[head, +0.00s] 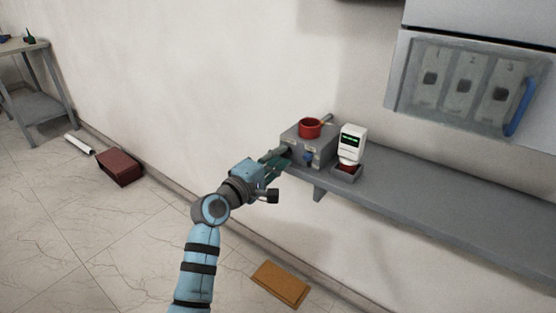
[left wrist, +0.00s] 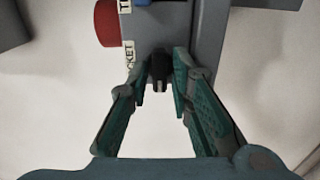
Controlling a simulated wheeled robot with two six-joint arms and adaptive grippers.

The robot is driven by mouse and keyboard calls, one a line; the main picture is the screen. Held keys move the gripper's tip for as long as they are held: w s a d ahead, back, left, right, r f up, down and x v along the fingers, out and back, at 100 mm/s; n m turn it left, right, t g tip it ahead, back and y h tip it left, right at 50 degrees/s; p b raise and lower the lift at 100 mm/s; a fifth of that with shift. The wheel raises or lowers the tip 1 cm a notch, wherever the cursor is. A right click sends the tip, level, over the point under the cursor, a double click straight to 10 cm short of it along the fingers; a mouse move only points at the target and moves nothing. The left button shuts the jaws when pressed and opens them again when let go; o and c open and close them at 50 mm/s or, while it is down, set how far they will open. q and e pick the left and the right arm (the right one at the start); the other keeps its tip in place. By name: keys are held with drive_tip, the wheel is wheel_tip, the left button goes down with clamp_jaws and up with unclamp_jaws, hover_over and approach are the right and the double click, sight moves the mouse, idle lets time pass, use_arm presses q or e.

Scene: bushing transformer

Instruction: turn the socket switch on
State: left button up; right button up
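The grey box (head: 322,151) sits on the wall shelf, with a blue knob (head: 309,157) on its front. In the left wrist view, the small black socket switch (left wrist: 160,68) stands out from the box's grey face (left wrist: 172,38), beside a white label (left wrist: 129,54) whose visible letters end in "CKET". My left gripper (head: 277,159) is at the box's left side. In the left wrist view, the fingers of my left gripper (left wrist: 160,88) are apart, one on each side of the switch; I cannot tell whether they touch it. In the head view the switch is hidden. My right gripper is out of view.
A red round part (head: 310,128) is on top of the box. A white device with a dark screen (head: 351,143) stands right of it on the grey shelf (head: 430,192). A cabinet with a blue handle (head: 521,108) hangs above. A brown box (head: 280,284) lies on the floor.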

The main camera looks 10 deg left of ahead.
use_arm(q)
clamp_jaws()
